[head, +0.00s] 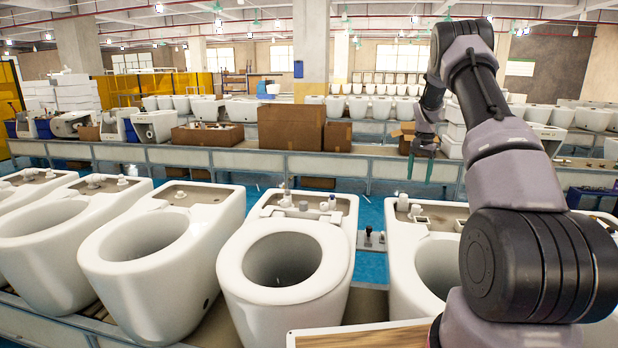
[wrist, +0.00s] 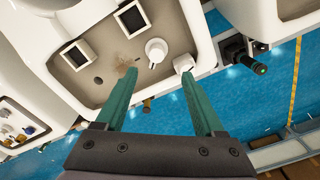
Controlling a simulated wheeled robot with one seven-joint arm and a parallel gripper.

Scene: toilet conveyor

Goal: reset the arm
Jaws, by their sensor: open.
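My gripper (head: 421,170) hangs from my raised arm at the right of the head view, with its fingers pointing down. In the wrist view its two green fingers (wrist: 157,100) are apart with nothing between them. Beyond the fingertips lies the recessed rear deck of a white toilet (wrist: 70,85), with a white round cap (wrist: 156,49) and a small white block (wrist: 183,63) on it. The gripper appears above these parts and apart from them.
White toilets (head: 285,265) stand in a row on the near conveyor, one with a seat ring. Behind a blue floor (head: 370,215), a second conveyor (head: 215,158) carries more toilets and brown cardboard boxes (head: 290,128). A wooden board edge (head: 365,337) shows at the bottom.

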